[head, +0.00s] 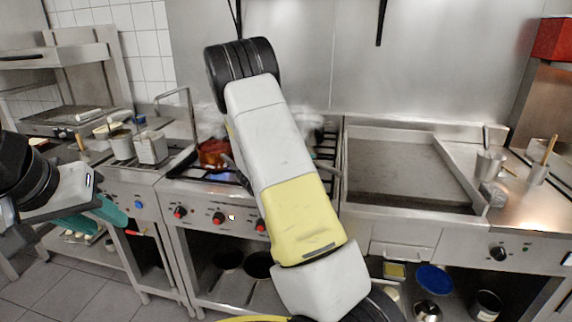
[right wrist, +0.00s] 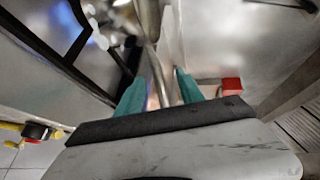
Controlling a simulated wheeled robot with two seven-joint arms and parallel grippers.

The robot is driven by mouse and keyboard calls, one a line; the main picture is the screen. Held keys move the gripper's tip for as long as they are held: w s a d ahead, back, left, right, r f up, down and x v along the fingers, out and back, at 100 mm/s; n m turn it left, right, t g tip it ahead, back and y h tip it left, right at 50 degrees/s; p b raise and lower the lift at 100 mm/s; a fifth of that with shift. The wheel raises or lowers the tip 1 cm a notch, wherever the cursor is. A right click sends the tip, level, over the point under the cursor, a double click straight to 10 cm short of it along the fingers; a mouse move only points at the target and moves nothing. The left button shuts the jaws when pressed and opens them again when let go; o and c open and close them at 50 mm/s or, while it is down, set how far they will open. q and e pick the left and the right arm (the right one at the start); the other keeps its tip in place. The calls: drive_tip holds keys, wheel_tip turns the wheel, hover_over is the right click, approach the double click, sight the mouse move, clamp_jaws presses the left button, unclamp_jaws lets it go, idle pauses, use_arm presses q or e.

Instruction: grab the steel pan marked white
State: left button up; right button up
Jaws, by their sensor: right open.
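The right wrist view shows my right gripper (right wrist: 160,88) open, its two teal fingers apart. A long steel bar, like a pan handle (right wrist: 157,75), runs between the fingers; I cannot tell whether they touch it. In the head view my right arm crosses the stove and hides its own gripper. A pale, blurred shape (head: 309,124) shows on the stove behind that arm; I cannot tell if it is the white-marked pan. My left gripper (head: 104,222) is at the left, in front of the counter, with teal fingers; their gap is unclear.
A red pot (head: 213,152) stands on the lit stove, left of my right arm. Steel containers (head: 150,148) stand at the left fryer. A flat griddle (head: 400,170) is bare at the right. A blue lid (head: 434,279) and bowls lie on the shelf below.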

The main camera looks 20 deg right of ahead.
sight(316, 162)
drive_tip(key=x, duration=0.6)
drive_tip(key=shift+w+d+f, duration=0.1)
drive_tip(key=shift+w+f, duration=0.2)
drive_tip(key=shift+w, duration=0.1)
clamp_jaws()
drive_tip(key=shift+r, duration=0.1)
idle(0.8)
drive_tip(key=shift+r, duration=0.1)
